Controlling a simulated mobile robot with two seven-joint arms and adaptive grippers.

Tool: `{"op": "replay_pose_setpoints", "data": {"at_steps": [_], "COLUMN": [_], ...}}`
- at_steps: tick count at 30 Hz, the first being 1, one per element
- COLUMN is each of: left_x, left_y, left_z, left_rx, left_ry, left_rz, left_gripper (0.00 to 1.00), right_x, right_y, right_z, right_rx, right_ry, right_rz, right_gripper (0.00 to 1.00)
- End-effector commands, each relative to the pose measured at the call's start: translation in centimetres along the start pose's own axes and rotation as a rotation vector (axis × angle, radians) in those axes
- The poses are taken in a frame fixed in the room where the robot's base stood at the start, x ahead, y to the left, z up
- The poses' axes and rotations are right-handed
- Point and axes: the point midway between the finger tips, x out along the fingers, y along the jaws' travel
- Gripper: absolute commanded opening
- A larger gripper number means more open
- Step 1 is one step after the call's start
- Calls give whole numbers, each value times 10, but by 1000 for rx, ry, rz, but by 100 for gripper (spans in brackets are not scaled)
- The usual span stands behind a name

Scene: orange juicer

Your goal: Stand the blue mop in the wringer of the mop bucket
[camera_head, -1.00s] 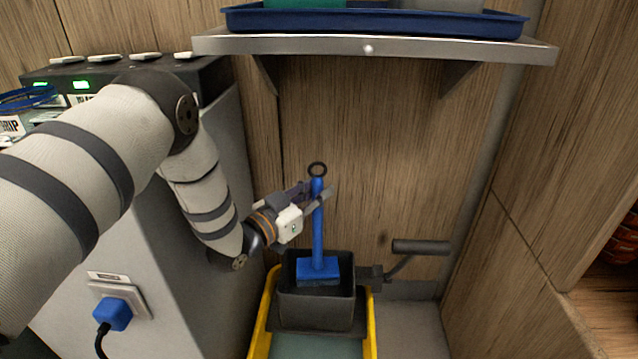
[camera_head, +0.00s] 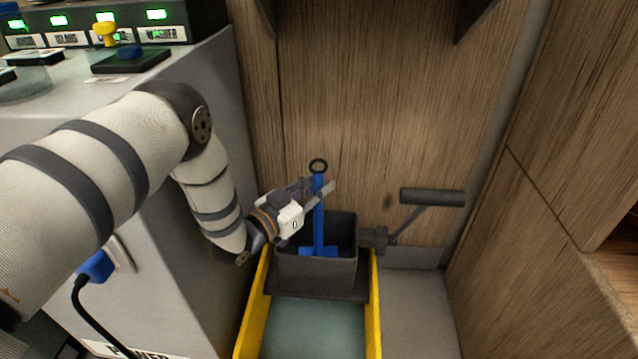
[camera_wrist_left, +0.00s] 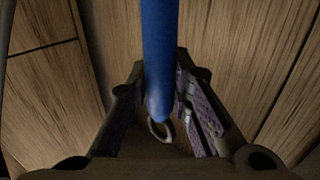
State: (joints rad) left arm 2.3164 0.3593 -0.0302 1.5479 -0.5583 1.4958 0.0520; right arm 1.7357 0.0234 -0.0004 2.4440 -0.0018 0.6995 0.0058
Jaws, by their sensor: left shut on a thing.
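The blue mop (camera_head: 319,225) stands roughly upright, with a dark ring at its top. Its blue head is inside the dark grey wringer (camera_head: 315,274), and its lower part is hidden by the wringer's front wall. I cannot tell whether it touches the bottom. The wringer sits at the far end of the yellow mop bucket (camera_head: 374,320). My left gripper (camera_head: 320,190) is shut on the upper handle, just below the ring. In the left wrist view the blue handle (camera_wrist_left: 158,45) runs between the fingers (camera_wrist_left: 168,92). My right gripper is out of view.
The wringer's lever with a dark grip (camera_head: 432,197) sticks out to the right. A grey cabinet (camera_head: 195,270) with a control panel stands on the left, close to my arm. Wooden walls close in behind and on the right. Bare grey floor (camera_head: 412,310) lies right of the bucket.

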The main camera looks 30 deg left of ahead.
Motion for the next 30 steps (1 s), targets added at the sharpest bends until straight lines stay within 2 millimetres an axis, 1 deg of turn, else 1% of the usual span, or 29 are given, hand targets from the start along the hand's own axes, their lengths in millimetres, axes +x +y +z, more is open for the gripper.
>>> {"op": "replay_pose_setpoints", "data": {"at_steps": [13,14,15,16,25,26,28,30], "left_x": [0,0,0,0,0,0,1,0], "left_y": [0,0,0,0,0,0,0,0], "left_z": [-2,-2,-2,-2,-1,-3,-13,-30], "left_rx": [0,0,0,0,0,0,0,0], "left_ry": [3,3,3,3,-2,-1,1,3], "left_rz": [0,0,0,0,0,0,0,0], "left_gripper": [0,26,35,42,43,43,43,43], "right_x": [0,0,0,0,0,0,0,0], "right_y": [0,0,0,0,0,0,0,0], "right_z": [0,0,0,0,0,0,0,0], "right_rx": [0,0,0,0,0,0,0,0], "right_ry": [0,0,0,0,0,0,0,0], "right_rz": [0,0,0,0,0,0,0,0], "right_gripper": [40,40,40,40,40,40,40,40]}}
